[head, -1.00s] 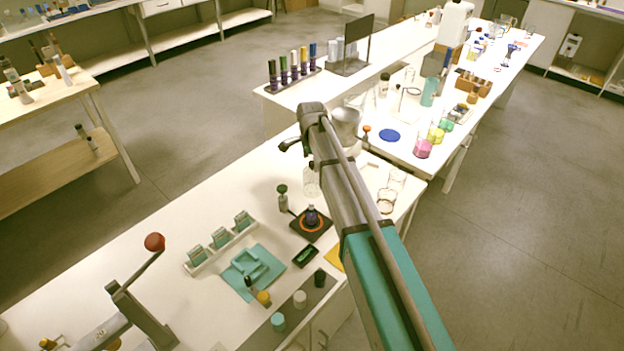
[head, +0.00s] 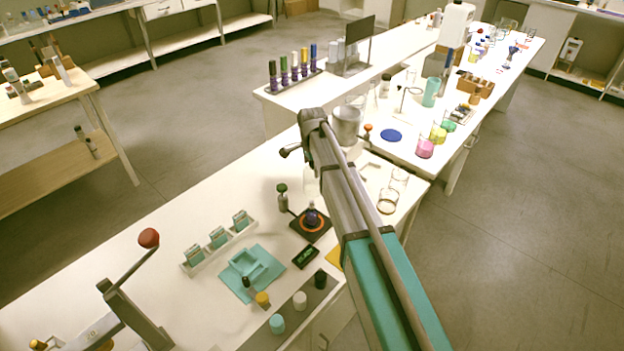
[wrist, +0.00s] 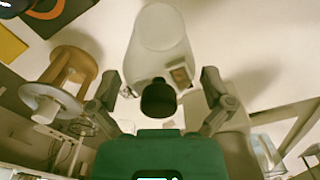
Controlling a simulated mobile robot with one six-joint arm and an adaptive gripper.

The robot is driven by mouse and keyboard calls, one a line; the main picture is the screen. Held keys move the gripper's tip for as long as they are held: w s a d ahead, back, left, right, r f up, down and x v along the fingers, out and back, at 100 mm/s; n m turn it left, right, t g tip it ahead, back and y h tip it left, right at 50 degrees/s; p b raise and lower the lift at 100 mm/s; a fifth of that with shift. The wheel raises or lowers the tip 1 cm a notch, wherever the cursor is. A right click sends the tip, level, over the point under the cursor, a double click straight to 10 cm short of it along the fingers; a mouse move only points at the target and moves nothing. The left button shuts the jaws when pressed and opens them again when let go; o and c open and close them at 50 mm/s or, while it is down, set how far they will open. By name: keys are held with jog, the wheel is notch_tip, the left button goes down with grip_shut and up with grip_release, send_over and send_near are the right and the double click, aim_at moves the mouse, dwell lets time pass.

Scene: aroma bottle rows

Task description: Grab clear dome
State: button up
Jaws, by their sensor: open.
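The clear dome (wrist: 160,50) is a pale, see-through cover with a dark knob (wrist: 158,98), seen in the upper middle of the wrist view. My gripper (wrist: 160,92) is open, with one finger to each side of the knob. A gap shows on both sides, and no contact is visible. In the head view, part of a clear shape that looks like the dome (head: 309,183) shows just left of my arm. My arm hides the rest of it, and my gripper cannot be made out there.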

jog(key=shift+f+b, duration=0.8)
jog(key=shift+f, duration=0.35)
jog(key=shift+c, duration=0.3)
jog(key=c, duration=0.8)
jog(key=shift+r, duration=0.15)
notch_tip(320, 180, up, 10)
jog(key=p, duration=1)
